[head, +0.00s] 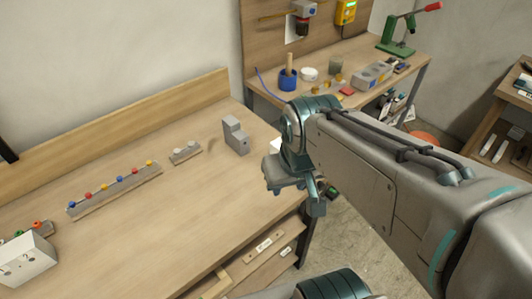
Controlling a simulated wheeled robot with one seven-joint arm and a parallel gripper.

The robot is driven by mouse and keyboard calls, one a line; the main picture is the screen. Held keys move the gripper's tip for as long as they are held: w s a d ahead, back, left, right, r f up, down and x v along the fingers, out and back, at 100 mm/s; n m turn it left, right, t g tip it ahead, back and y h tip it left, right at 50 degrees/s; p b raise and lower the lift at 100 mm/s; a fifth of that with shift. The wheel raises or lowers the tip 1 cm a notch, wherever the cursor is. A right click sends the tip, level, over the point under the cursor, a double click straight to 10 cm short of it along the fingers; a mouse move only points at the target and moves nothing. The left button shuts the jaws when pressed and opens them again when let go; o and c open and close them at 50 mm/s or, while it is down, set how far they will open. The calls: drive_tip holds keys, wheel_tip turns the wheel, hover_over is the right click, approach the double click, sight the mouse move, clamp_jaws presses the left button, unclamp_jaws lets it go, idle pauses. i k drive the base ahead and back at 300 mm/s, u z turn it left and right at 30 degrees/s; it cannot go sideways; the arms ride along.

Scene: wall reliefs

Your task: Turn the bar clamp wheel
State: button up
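I cannot make out a bar clamp wheel in the head view. A grey stepped block (235,137) stands upright on the near wooden workbench, left of my arm; I cannot tell whether it is part of a clamp. My gripper (303,190) is at the end of my arm, which reaches in from the right, and shows past the bench's right edge. It is small and partly hidden by my own links, so I cannot tell whether it is open or shut. I see nothing held in it.
The near workbench (150,240) carries a strip with coloured knobs (115,190), a small grey piece (186,152) and a white box (27,258). Drawers (262,246) are at its front.

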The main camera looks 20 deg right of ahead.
sight(321, 185)
drive_tip(key=u, duration=0.7)
drive_tip(key=k, duration=0.35)
drive_tip(key=z, duration=1.15)
